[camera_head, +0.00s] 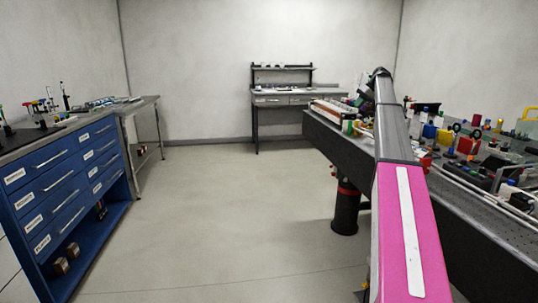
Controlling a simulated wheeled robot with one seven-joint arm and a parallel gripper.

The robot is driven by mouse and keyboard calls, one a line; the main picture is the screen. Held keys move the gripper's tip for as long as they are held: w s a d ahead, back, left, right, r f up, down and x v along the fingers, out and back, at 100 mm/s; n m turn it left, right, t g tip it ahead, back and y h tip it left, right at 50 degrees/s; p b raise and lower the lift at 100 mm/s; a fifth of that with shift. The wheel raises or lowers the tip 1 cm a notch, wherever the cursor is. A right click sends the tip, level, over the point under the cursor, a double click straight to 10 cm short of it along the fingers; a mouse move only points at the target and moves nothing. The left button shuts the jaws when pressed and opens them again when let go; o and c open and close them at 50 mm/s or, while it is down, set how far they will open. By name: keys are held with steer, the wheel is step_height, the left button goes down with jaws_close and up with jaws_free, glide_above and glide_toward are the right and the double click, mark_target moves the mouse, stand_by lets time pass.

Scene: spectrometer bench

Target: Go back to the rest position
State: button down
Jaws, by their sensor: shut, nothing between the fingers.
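My arm rises from the lower right, with a pink link and a grey link reaching out over the optical bench (470,232). It ends in a dark joint near the bench's far part. My gripper cannot be made out; the arm's far end hides whatever is beyond it. The bench has a dark perforated top and stands on a black and red leg (345,208).
Several coloured optical parts (468,145) crowd the bench on both sides of my arm. A blue drawer cabinet (62,197) stands at the left, with a grey table (145,125) behind it. A desk (285,98) stands by the back wall. The middle floor (225,215) is clear.

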steer(key=s+a+f+m+h, duration=0.1)
steer(key=s+a+f, duration=0.6)
steer(key=f, duration=0.5)
steer(key=s+a+f+m+g+h, duration=0.15)
steer(key=s+a+f, duration=0.35)
steer(key=s+f, duration=0.55)
steer(key=s+a+f+m+h, duration=0.1)
steer(key=s+a+f, duration=0.6)
steer(key=f, duration=0.7)
steer(key=s+a+f+h, duration=0.1)
steer(key=s+f, duration=0.4)
steer(key=s, duration=0.5)
steer(key=s+a+f+m+h, duration=0.1)
steer(key=s+a+f, duration=0.3)
steer(key=s, duration=0.6)
steer(key=s+a+f+m+h, duration=0.1)
steer(key=s+a+f, duration=0.2)
steer(key=s+f, duration=0.3)
steer(key=s, duration=0.4)
steer(key=shift+s+a+f, duration=0.2)
steer(key=shift+a+f, duration=0.05)
steer(key=shift+f, duration=0.15)
